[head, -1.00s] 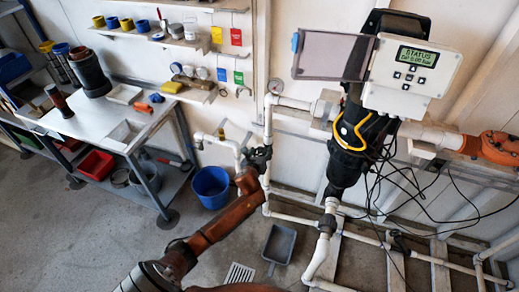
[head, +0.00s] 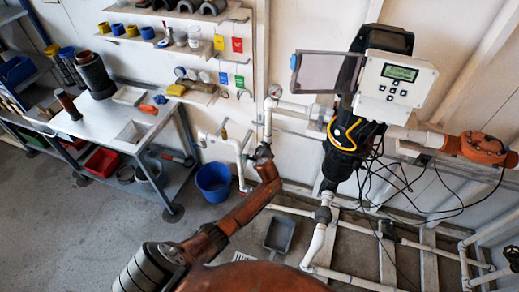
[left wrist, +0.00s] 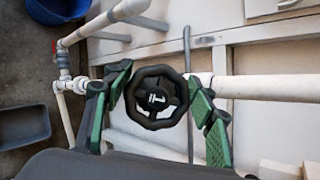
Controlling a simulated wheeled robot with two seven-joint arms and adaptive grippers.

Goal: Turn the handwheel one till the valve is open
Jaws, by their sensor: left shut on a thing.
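The handwheel one is a small black round wheel with a white 1 on its hub, in the left wrist view (left wrist: 157,98). In the head view the handwheel (head: 263,152) is small and partly hidden at the end of my left arm. My left gripper (head: 265,163) is at it. In the left wrist view the gripper's green-padded fingers (left wrist: 158,88) stand on both sides of the rim and are shut on it. The wheel sits in front of a white pipe. The valve's inside is hidden. My right gripper is not in view.
White pipes (head: 315,245) run low on the right. A black filter housing (head: 345,165) with loose cables and a control box (head: 398,80) stand right of the wheel. A workbench (head: 95,125) is at left.

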